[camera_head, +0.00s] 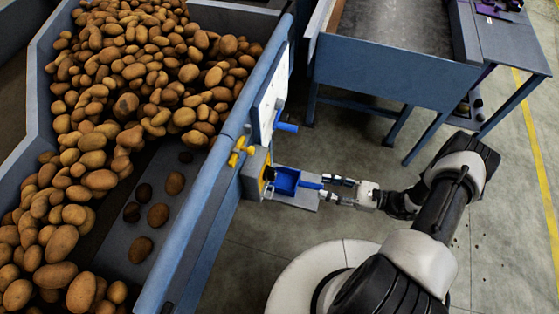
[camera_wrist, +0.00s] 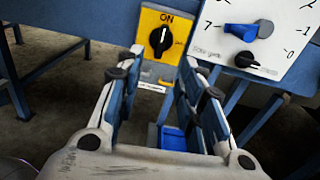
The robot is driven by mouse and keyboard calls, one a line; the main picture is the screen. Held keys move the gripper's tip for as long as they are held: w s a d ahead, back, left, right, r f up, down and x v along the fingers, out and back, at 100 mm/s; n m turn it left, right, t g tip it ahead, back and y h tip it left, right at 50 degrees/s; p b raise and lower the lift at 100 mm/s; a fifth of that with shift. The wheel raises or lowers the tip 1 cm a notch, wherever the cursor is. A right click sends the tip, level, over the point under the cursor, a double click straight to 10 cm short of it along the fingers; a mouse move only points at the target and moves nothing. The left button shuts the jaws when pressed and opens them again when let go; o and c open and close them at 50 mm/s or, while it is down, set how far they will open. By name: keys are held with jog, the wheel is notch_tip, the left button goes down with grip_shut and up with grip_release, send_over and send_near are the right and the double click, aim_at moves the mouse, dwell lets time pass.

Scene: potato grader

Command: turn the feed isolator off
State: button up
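The feed isolator (camera_wrist: 161,38) is a black rotary knob on a yellow plate in the wrist view. Its white mark points up towards the word ON. In the head view, a grey box with a yellow face (camera_head: 264,176) on the side of the blue machine appears to be the same isolator, seen edge-on. My gripper (camera_head: 328,190) is to the right of this box, apart from it, with its fingers towards it. In the wrist view my gripper (camera_wrist: 160,92) has its fingers wide apart, with nothing held between them. The knob shows beyond the fingertips.
A white dial panel (camera_wrist: 285,30) with a blue handle (camera_wrist: 240,32) and a small black knob is right of the isolator. A blue tray (camera_head: 286,181) lies below, near my fingers. A yellow handle (camera_head: 237,152) sticks out beside the box. Potatoes (camera_head: 150,70) fill the hopper at left.

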jog(key=b, duration=0.1)
send_near(275, 175)
jog(key=shift+t, duration=0.3)
jog(key=x, duration=0.9)
jog(key=shift+w+a+f, duration=0.15)
jog(key=shift+a+f, duration=0.05)
jog(key=shift+f, duration=0.2)
jog(key=shift+c, duration=0.2)
grip_shut()
